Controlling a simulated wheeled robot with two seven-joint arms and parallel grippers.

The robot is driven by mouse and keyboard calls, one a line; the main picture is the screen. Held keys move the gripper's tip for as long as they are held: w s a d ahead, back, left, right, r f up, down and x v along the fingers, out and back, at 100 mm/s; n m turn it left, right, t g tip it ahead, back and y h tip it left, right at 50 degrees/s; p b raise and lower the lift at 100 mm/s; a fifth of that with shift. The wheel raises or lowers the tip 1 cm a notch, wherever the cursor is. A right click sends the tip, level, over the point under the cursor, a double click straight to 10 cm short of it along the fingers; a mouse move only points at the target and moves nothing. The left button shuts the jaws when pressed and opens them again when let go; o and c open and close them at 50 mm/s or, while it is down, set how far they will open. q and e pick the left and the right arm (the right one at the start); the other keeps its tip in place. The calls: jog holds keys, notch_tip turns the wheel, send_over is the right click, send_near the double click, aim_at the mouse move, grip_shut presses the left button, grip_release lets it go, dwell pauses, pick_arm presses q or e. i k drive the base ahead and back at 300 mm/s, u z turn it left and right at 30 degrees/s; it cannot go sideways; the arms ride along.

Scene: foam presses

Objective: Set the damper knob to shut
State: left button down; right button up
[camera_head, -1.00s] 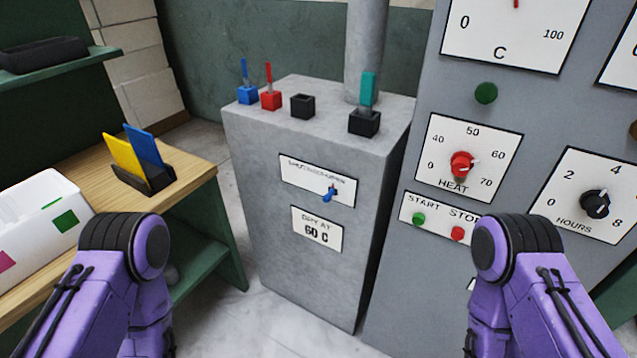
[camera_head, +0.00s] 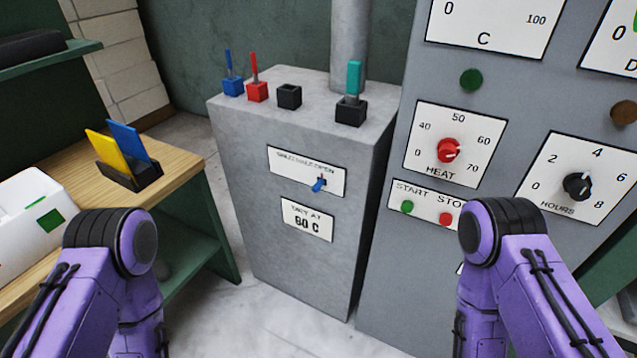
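The damper knob is most likely the small blue knob (camera_head: 318,185) on the white label plate (camera_head: 307,171) on the front of the grey box (camera_head: 270,140). My purple arms reach in at the lower left and lower right, well short of the box. Neither gripper is in view.
A "60 C" plate (camera_head: 307,219) is below the knob. Colored levers stand on the box top, one teal (camera_head: 354,80). A grey panel (camera_head: 410,240) with a red heat knob (camera_head: 449,150) and black hours knob (camera_head: 577,186) stands right. A wooden bench (camera_head: 181,170) stands left.

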aim_at(317, 186)
jog(key=k, duration=1.3)
jog(key=u, duration=0.55)
jog(key=i, duration=1.5)
jog(key=z, duration=0.4)
